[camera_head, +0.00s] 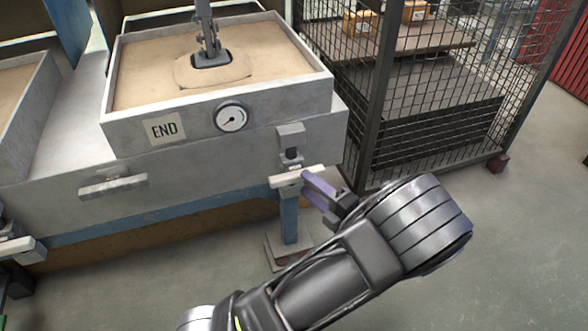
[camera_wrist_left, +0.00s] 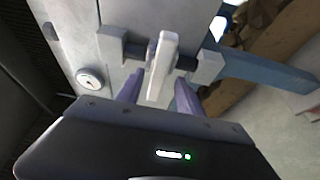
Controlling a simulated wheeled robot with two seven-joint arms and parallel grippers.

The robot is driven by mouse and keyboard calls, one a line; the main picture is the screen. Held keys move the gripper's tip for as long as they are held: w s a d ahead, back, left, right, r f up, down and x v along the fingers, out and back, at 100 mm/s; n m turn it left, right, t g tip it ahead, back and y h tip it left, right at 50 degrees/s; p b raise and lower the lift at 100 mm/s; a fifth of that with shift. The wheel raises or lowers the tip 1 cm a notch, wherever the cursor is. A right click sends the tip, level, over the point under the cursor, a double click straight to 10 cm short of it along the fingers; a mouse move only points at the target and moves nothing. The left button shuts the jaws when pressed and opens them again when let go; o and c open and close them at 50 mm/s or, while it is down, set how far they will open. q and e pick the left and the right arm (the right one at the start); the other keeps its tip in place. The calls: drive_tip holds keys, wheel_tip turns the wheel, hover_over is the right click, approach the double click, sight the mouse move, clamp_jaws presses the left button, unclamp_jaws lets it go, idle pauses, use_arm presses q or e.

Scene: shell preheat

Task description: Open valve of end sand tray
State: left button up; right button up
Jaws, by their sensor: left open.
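The end sand tray (camera_head: 115,125) is a grey box of tan sand with an END label (camera_head: 164,129) and a round dial gauge (camera_head: 231,118) on its front. Its valve (camera_head: 290,158) sits below the front right corner, with a pale lever handle (camera_head: 284,180). In the left wrist view the valve handle (camera_wrist_left: 163,62) stands between two grey blocks. My left gripper (camera_head: 308,188) is open, its purple fingers at the handle. In the wrist view the fingers (camera_wrist_left: 158,92) lie on either side of the handle's lower end; contact is unclear. My right gripper is not in view.
A metal fixture (camera_head: 208,45) reaches down into the sand. A wire mesh cage (camera_head: 375,110) with boxes stands close on the right. Another tray (camera_head: 28,95) is at the left, and another pale handle (camera_head: 112,187) is on the bench front. The floor at right is clear.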

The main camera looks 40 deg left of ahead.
sight(291, 172)
use_arm(q)
drive_tip(key=shift+r, duration=0.15)
drive_tip(key=b+x, duration=0.1)
drive_tip(key=x, duration=0.6)
drive_tip(key=shift+b, duration=0.4)
drive_tip(key=shift+a, duration=0.4)
drive_tip(key=shift+c, duration=0.4)
clamp_jaws()
idle(0.5)
